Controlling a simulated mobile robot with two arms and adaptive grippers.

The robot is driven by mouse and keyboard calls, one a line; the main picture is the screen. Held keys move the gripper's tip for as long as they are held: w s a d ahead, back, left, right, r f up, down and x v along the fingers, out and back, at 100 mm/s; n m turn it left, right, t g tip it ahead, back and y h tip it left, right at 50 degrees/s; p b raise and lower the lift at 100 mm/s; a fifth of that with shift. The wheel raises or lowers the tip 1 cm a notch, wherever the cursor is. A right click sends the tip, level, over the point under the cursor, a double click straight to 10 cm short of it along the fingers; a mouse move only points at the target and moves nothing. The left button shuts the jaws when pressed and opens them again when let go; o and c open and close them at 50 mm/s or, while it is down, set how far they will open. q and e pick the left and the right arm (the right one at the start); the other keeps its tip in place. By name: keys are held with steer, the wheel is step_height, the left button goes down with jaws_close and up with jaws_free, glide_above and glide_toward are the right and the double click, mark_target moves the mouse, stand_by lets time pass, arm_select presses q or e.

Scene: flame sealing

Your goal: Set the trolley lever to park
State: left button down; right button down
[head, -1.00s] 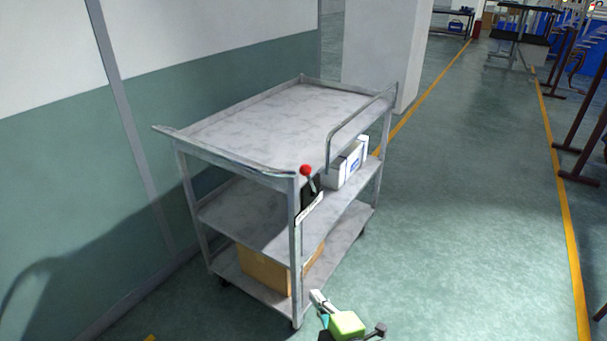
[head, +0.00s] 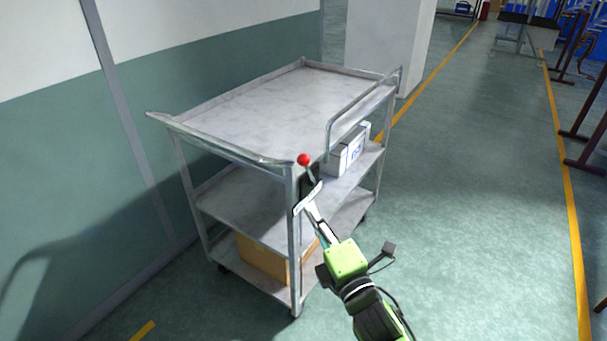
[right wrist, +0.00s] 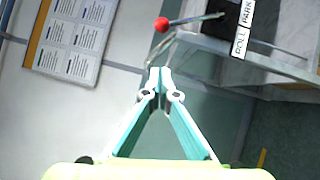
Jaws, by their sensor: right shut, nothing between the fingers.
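The grey three-shelf trolley (head: 265,115) stands beside the wall in the head view. Its lever has a red knob (head: 304,160) at the near right corner post, on a dark panel with a white label. In the right wrist view the red knob (right wrist: 161,24) and its thin rod lie above my fingertips, beside the label (right wrist: 243,28) reading ROLL and PARK. I cannot tell for sure which word the lever points to. My right gripper (head: 310,207) is shut and empty, with its tips below the knob in the head view; its fingertips (right wrist: 160,72) look apart from the knob. My left gripper is out of view.
A white box (head: 345,155) sits on the middle shelf and a cardboard box (head: 262,258) on the bottom one. A raised side rail (head: 330,128) is close to the lever. A wall notice (right wrist: 75,40) shows in the wrist view.

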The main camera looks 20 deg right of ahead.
steer(key=b, duration=0.2)
glide_toward(302, 160)
steer(key=w+a+f, duration=0.1)
steer(key=w+a, duration=0.3)
steer(key=shift+w+d+r, duration=0.15)
steer(key=shift+w+d, duration=1.05)
steer(key=shift+w, duration=0.05)
steer(key=shift+w+d+r+m+g+p, duration=0.2)
steer(key=shift+r+p, duration=0.25)
steer(key=shift+p, duration=0.5)
steer(key=shift+w+d+r+m+g+p, duration=0.15)
steer(key=shift+d+r+m+p, duration=0.2)
steer(key=shift+p, duration=0.6)
steer(key=shift+w+d+r+m+g+p, duration=0.35)
steer(key=shift+w+d+m+g+p, duration=0.4)
steer(key=shift+w+d+p, duration=1.05)
steer(key=shift+w+d+r+m+g+p, duration=0.45)
steer(key=shift+w+d+m+p, duration=0.5)
steer(key=shift+w+d+p, duration=0.85)
steer(key=shift+w+d+r+m+g+p, duration=0.3)
steer(key=shift+w+d+m+g+p, duration=0.7)
steer(key=shift+d+p, duration=1.35)
